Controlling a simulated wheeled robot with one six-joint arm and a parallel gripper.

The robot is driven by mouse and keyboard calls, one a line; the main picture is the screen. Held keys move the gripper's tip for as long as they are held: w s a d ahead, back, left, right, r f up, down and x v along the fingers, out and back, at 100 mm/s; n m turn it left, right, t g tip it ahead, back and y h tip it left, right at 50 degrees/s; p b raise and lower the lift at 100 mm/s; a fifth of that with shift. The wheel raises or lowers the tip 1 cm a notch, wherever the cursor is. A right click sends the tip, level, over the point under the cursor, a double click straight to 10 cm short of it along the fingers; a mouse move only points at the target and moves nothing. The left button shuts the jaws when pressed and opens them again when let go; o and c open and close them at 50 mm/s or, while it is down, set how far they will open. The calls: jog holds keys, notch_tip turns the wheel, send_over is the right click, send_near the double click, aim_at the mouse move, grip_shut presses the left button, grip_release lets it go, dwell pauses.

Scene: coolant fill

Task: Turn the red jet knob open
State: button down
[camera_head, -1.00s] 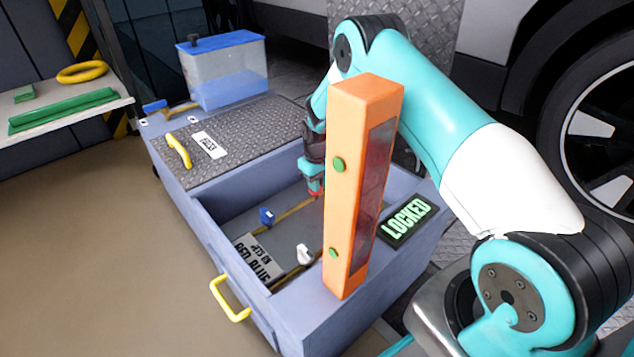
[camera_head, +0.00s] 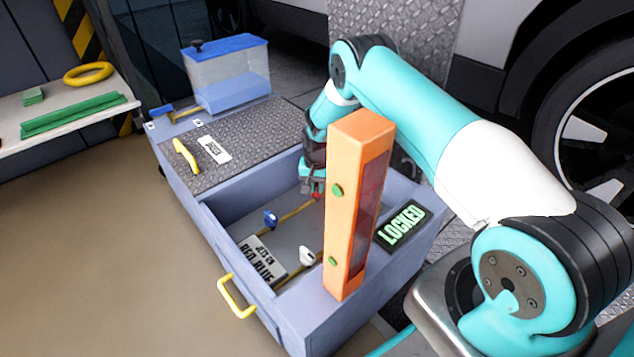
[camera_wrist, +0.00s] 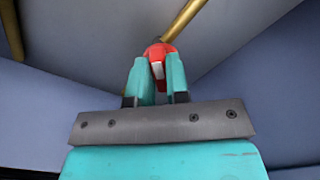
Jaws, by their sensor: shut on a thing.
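The red jet knob (camera_wrist: 159,50) sits on a brass pipe (camera_wrist: 180,22) inside the open drawer. In the wrist view my gripper (camera_wrist: 157,78) has its two teal fingers closed around the knob, whose red top and a white mark show between them. In the head view my gripper (camera_head: 313,188) reaches down into the drawer behind the orange post, and only a bit of red (camera_head: 317,196) shows at its tips. The knob's full turn angle is hidden by the fingers.
The orange post (camera_head: 350,210) stands close in front of my gripper. A blue knob (camera_head: 270,220) and a white knob (camera_head: 307,256) sit on the pipes nearby. A sign reads "LOCKED" (camera_head: 403,225). The drawer walls surround my gripper.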

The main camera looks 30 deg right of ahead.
jog(key=m+p, duration=0.1)
jog(key=m, duration=0.3)
jog(key=shift+w+a+m, duration=0.1)
jog(key=shift+m, duration=0.2)
jog(key=m, duration=0.4)
jog(key=shift+w+p, duration=0.1)
jog(key=shift+p, duration=0.25)
jog(key=c, duration=1.1)
grip_release()
notch_tip(320, 180, up, 17)
jog(key=p, duration=0.7)
jog(key=shift+r, duration=0.2)
